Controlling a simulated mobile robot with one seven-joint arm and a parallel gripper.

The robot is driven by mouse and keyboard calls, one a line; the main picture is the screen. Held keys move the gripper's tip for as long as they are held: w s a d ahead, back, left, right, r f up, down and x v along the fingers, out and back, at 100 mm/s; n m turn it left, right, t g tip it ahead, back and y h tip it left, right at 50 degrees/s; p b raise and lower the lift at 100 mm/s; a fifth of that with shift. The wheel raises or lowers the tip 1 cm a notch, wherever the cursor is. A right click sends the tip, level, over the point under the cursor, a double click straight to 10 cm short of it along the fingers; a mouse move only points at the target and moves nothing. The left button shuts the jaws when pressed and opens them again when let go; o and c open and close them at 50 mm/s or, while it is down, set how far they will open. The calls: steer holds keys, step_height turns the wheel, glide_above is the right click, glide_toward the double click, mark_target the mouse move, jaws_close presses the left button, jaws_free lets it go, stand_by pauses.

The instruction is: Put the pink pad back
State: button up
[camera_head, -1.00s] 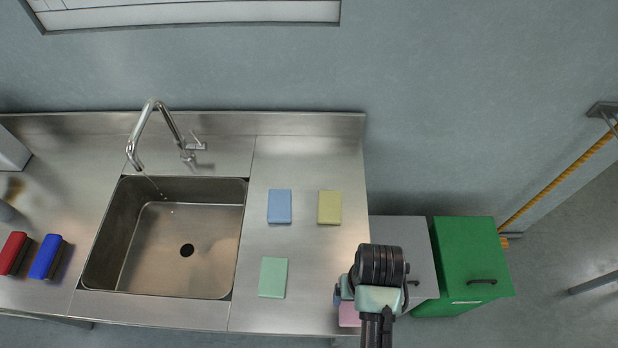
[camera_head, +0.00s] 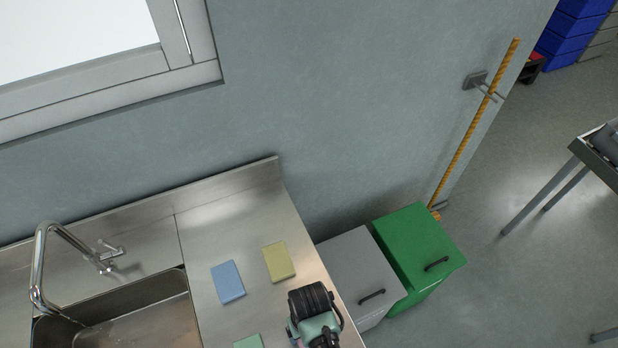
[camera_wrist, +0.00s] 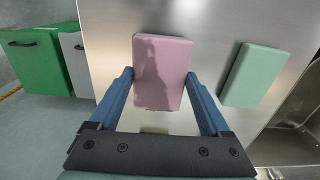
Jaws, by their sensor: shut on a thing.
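The pink pad (camera_wrist: 163,62) is between the two blue fingers of my gripper (camera_wrist: 160,78) in the wrist view. My gripper is shut on its sides. I cannot tell whether the pad touches the counter or is lifted. In the head view my wrist (camera_head: 316,318) is low in the picture over the right part of the counter and hides nearly all of the pad. The green pad (camera_wrist: 254,75) lies on the steel counter to the right in the wrist view; only part of it (camera_head: 248,342) shows in the head view.
A blue pad (camera_head: 228,282) and a yellow pad (camera_head: 279,262) lie on the steel counter (camera_head: 225,225). The sink (camera_head: 130,318) is at the left. A grey bin (camera_head: 350,262) and a green bin (camera_head: 412,240) stand right of the counter.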

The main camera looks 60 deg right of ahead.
steer(key=shift+f, duration=0.8)
steer(key=shift+f, duration=0.15)
steer(key=o, duration=1.1)
steer(key=shift+o, duration=0.2)
step_height(320, 180, up, 12)
steer(key=shift+w+r, duration=0.1)
steer(key=shift+r, duration=0.1)
